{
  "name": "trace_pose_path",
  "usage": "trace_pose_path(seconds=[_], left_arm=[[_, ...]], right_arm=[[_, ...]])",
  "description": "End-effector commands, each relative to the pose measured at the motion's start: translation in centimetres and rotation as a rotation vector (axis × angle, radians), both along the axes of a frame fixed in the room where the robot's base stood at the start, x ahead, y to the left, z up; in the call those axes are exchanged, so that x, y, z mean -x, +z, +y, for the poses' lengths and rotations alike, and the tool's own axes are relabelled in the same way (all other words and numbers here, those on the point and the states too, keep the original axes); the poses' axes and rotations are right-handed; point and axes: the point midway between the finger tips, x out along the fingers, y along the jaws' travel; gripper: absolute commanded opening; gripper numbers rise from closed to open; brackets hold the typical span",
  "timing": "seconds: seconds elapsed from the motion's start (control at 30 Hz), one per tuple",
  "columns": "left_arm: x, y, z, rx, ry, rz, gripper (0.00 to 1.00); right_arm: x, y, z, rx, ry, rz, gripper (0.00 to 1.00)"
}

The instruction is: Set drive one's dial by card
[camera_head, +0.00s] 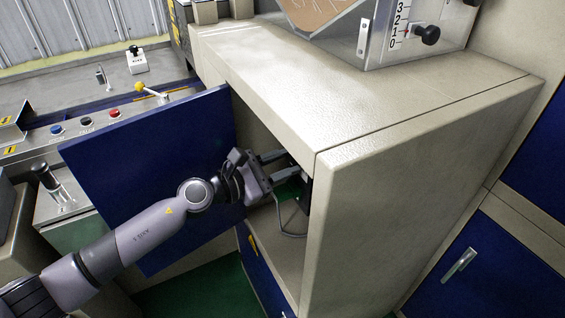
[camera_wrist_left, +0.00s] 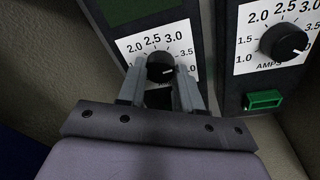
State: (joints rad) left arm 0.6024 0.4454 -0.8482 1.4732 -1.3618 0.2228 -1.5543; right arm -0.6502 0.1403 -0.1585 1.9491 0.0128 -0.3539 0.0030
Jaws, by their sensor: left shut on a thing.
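My left gripper (camera_head: 289,166) reaches past the open blue door (camera_head: 150,165) into the cabinet (camera_head: 420,180). In the left wrist view its fingers are shut on a black dial knob (camera_wrist_left: 160,66), one on each side. The knob's white mark points right, towards the 3.5 side. Its white scale (camera_wrist_left: 130,46) shows 2.0, 2.5, 3.0 and 3.5; the fingers hide part of it. A second black dial (camera_wrist_left: 283,41), marked AMPS, is to the right, untouched, with its mark pointing right. I cannot read which drive either dial belongs to. I cannot make out a card. My right gripper is not in view.
A green rocker switch (camera_wrist_left: 263,100) sits below the second dial. The cabinet's walls and the open door close in around my left arm. A clear-sided box with a numbered scale (camera_head: 398,28) and black knob stands on top. A control panel (camera_head: 85,122) with buttons lies left.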

Motion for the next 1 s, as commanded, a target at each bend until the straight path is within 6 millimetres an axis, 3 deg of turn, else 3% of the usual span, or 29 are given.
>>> trace_pose_path(seconds=[0.1,0.13,0.2,0.57,1.0], left_arm=[[0.0,0.0,0.0,0.001,0.0,-0.001,0.04],[0.0,0.0,0.0,0.001,0.0,-0.001,0.41],[0.0,0.0,0.0,0.001,0.0,-0.001,0.6],[0.2,0.0,0.3,-0.002,0.001,-0.001,0.6],[3.8,0.3,4.6,-0.002,0.002,0.0,0.6]], right_arm=[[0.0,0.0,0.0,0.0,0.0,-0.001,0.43],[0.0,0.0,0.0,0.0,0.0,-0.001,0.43],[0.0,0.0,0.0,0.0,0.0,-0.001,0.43],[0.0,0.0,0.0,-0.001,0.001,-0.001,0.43],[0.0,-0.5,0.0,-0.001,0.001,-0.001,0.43]])
